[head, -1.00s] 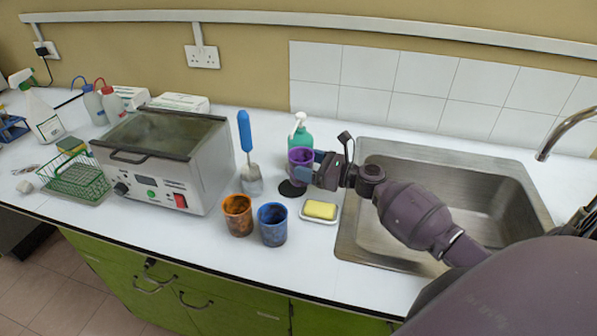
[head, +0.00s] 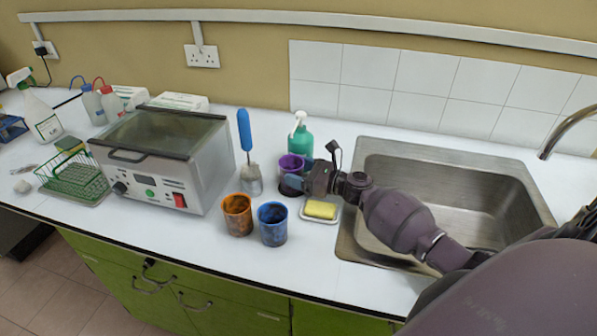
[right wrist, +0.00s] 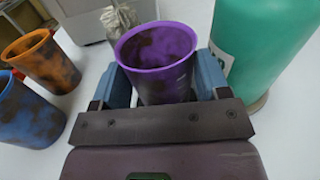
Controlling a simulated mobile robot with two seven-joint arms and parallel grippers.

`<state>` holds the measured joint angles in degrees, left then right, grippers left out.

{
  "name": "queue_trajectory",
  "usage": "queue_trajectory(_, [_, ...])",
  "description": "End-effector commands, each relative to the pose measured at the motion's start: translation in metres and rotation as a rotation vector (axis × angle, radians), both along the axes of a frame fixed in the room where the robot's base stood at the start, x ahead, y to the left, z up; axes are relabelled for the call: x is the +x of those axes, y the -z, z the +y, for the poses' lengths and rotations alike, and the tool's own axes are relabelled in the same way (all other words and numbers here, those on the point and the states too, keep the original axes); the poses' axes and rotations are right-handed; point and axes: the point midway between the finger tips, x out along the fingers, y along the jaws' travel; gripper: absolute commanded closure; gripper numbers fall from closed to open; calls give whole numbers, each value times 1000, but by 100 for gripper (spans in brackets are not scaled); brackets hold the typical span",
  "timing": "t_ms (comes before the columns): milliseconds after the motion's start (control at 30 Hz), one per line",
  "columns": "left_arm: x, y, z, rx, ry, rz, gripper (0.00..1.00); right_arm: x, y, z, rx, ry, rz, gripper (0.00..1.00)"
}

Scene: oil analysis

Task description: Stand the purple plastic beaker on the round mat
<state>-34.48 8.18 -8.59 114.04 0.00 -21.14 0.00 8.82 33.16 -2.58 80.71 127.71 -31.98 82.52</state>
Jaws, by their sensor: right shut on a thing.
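The purple beaker (head: 291,164), stained dark, is upright at the front left of the green pump bottle (head: 300,136). My right gripper (head: 293,182) is shut on it. In the right wrist view the beaker (right wrist: 158,60) stands between the two blue fingers (right wrist: 165,85), with its open rim up. The round black mat (head: 287,191) is directly under the beaker, mostly hidden by beaker and gripper. I cannot tell whether the beaker's base touches it. My left gripper is not in view.
An orange beaker (head: 237,215) and a blue beaker (head: 272,224) stand in front. A yellow sponge on a white dish (head: 334,218) lies close below my right gripper. A blue-handled brush in a holder (head: 252,183) stands left; the sink (head: 470,190) is right.

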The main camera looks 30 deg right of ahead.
Motion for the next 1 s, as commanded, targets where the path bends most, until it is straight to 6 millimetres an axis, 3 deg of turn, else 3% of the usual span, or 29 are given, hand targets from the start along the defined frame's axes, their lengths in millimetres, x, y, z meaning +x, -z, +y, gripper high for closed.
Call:
queue_trajectory(33, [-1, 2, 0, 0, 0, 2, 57, 0, 3, 0, 1, 0, 1, 58])
queue_trajectory(67, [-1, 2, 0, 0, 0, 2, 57, 0, 3, 0, 1, 0, 1, 30])
queue_trajectory(133, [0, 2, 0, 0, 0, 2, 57, 0, 2, 0, 1, 0, 1, 20])
queue_trajectory(533, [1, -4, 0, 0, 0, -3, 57, -2, -3, -1, 0, 1, 1, 20])
queue_trajectory(1000, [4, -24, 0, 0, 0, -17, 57, -74, -3, -45, 1, 2, 3, 20])
